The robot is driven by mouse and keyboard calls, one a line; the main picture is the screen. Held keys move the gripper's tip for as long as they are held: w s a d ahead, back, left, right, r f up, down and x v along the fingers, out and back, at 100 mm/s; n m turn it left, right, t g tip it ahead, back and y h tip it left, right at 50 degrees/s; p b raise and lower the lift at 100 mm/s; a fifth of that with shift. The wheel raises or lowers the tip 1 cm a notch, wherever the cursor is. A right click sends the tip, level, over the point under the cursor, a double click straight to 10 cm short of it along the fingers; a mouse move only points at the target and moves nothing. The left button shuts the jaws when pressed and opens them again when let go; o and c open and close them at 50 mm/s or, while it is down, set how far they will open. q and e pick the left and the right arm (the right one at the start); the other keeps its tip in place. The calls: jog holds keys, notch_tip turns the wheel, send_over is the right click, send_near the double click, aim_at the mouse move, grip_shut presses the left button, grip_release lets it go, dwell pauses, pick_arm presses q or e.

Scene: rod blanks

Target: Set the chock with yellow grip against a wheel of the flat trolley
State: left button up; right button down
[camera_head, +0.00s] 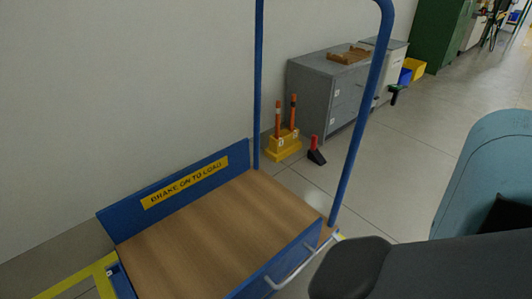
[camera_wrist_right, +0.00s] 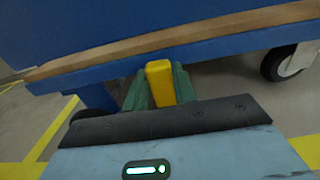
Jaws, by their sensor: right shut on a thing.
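The flat trolley (camera_head: 220,225) has a wood deck, blue frame and a tall blue handle, and stands against the wall. In the right wrist view, its blue side and wood edge (camera_wrist_right: 180,48) cross the top of the picture. My right gripper (camera_wrist_right: 160,88) is shut on the yellow grip (camera_wrist_right: 160,80) of a chock, close beside the trolley's lower edge. The chock's body is hidden behind my gripper. One trolley wheel (camera_wrist_right: 288,64) shows at the right, apart from the grip. A dark round shape at the left, partly hidden, may be another wheel. My left gripper is not in view.
A chock with a red grip (camera_head: 316,152) stands on the floor behind the trolley. Near it are a yellow base with orange posts (camera_head: 284,146) and grey cabinets (camera_head: 325,95). Yellow floor lines (camera_wrist_right: 48,132) run beside the trolley. The floor at the right is open.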

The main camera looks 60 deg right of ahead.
jog(key=c, duration=1.1)
grip_release()
jog(key=shift+f, duration=0.1)
jog(key=p+v, duration=0.1)
jog(key=v, duration=1.1)
